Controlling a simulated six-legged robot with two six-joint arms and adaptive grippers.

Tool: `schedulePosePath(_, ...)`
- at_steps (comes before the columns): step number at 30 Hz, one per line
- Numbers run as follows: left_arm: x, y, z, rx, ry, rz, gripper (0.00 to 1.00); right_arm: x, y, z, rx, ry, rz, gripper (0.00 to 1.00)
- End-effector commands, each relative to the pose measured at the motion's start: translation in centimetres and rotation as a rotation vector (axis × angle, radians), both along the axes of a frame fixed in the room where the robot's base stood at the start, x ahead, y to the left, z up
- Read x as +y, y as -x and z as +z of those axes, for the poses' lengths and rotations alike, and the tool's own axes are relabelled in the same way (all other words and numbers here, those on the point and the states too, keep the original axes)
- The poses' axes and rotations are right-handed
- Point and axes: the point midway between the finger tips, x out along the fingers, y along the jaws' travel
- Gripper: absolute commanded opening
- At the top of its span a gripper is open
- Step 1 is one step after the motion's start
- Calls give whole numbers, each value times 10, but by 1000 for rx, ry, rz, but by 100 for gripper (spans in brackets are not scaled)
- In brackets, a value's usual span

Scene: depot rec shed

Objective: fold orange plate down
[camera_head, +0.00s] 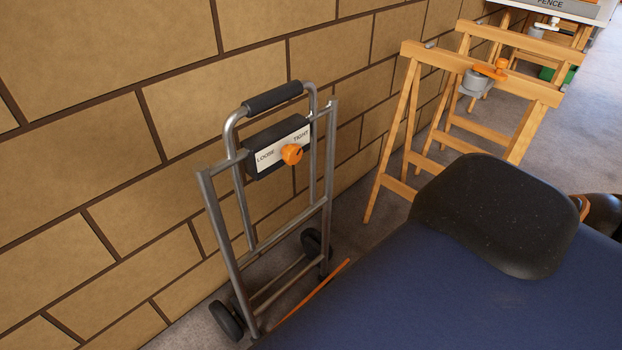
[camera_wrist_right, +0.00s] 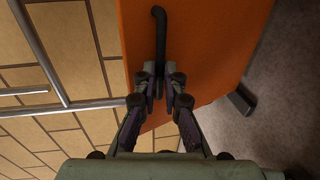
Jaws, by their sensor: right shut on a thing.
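A grey tubular hand truck (camera_head: 328,220) stands upright by the brick wall. Its orange plate (camera_head: 312,293) shows in the head view only as a thin slanted edge at the truck's foot, mostly hidden behind a blue surface. In the right wrist view the orange plate (camera_wrist_right: 205,45) fills the upper middle, with a black handle (camera_wrist_right: 159,30) on it. My right gripper (camera_wrist_right: 160,75) is shut on the handle's lower part. An orange knob (camera_head: 291,154) sits on a box lettered LOOSE and TIGHT, nearer TIGHT. My left gripper is in neither view.
The brick wall (camera_head: 110,180) runs close behind the truck. Wooden trestles (camera_head: 465,120) stand to the right, with a grey clamp and orange lever on the front one. The truck's black wheels (camera_head: 226,320) are on the concrete floor. Grey bars (camera_wrist_right: 60,108) cross the wrist view's left.

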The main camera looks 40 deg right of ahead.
Motion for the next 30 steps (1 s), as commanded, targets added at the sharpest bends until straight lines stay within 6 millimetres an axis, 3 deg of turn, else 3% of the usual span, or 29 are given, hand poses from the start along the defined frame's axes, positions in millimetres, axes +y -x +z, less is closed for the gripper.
schedulePosePath(1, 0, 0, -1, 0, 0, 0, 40, 1, 6, -9, 29, 1, -2, 0)
schedulePosePath(12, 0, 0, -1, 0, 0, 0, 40, 2, 8, -11, 28, -1, 0, 0)
schedulePosePath(13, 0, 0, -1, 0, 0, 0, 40, 2, 8, -11, 28, -1, 0, 9)
schedulePosePath(17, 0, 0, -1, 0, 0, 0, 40, 2, 8, -11, 27, -1, 0, 19)
schedulePosePath(30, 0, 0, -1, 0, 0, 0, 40, 2, 7, -10, 26, -1, 1, 19)
